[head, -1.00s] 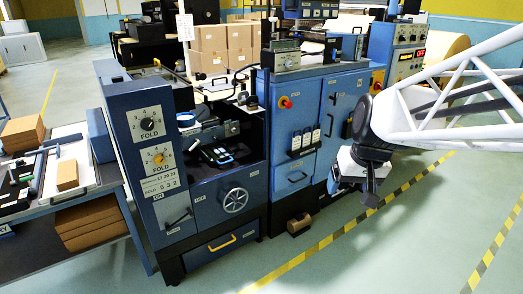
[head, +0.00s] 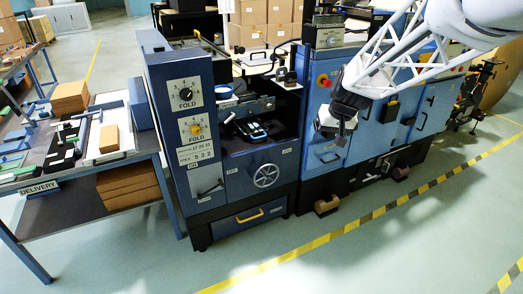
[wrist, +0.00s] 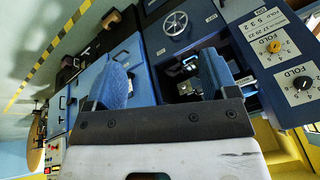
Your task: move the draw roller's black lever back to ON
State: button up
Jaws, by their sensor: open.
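The blue fold machine (head: 160,120) stands in the middle of the head view, with two FOLD dials and an open bay. A black lever-like handle (head: 210,187) sits on its lower left panel. A black curved bar (head: 272,60) stands above the bay. My gripper (head: 332,122) is open and empty, in front of the blue cabinet right of the bay. In the wrist view its two blue fingers (wrist: 163,82) are wide apart, with the bay partly visible behind them.
The handwheel (head: 265,175) and yellow drawer handle (head: 250,216) face forward. The delivery table (head: 110,178) with boards and paper stacks stands at the left. The blue cabinet (head: 325,155) has a red button (head: 324,80). Floor in front, crossed by striped tape (head: 350,228), is clear.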

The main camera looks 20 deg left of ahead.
jog(key=w+a+f+n, duration=0.1)
jog(key=w+a+f, duration=0.6)
jog(key=w+a, duration=0.3)
jog(key=n+y, duration=0.2)
jog(key=n, duration=0.1)
send_near(219, 185)
jog(key=shift+w+a+f+g, duration=0.3)
jog(key=shift+f+g, duration=0.1)
jog(key=shift+f, duration=0.25)
jog(key=shift+f, duration=0.2)
jog(key=shift+x, duration=3.75)
